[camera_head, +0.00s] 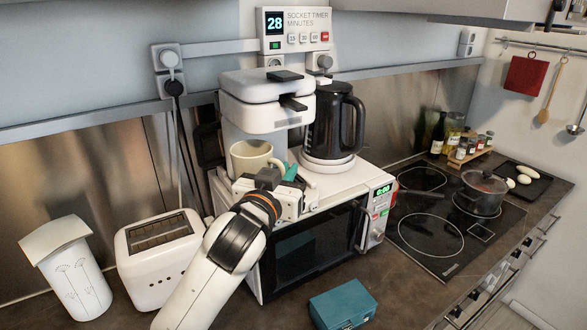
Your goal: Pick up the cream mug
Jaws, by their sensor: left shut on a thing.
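The cream mug (247,157) stands upright on top of the white microwave, under the front of the white coffee maker (262,105). My left gripper (285,172) is at the right side of the mug, with a green part showing between the mug and the gripper body. The left gripper is shut on the mug; its hand hides the mug's lower right part and the exact finger contact. My right gripper does not show.
A black kettle (335,125) stands on the microwave (318,222) right of the coffee maker. A white toaster (160,262) and a white canister (75,280) stand left of my arm. A teal box (342,305) lies in front. A hob with a pot (481,194) is right.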

